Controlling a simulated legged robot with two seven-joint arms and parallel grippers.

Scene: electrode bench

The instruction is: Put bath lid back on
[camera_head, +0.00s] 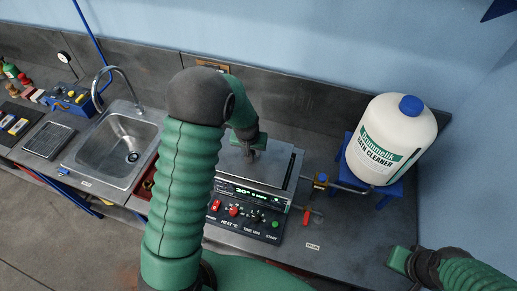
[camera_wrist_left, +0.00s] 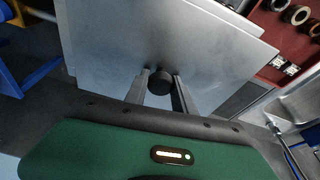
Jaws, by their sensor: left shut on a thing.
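The bath (camera_head: 258,197) is a metal box with a lit display and a black front panel with red knobs and a green button. Its flat grey metal lid (camera_head: 281,163) is over its top, partly hidden by my left arm. My left gripper (camera_head: 254,154) comes down from above and is shut on the lid's dark round knob. In the left wrist view the knob (camera_wrist_left: 160,81) sits between the two fingertips, and the lid (camera_wrist_left: 110,60) spreads out under it. Whether the lid touches the rim all round is unclear. My right gripper (camera_head: 400,260) is at the lower right, its fingers not clear.
A white bath cleaner bottle (camera_head: 391,140) with a blue cap stands on a blue stand (camera_head: 396,190) right of the bath. A tap with a red handle (camera_head: 306,216) sticks out beside the bath. A sink (camera_head: 118,150) is at the left. The bench front right is mostly clear.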

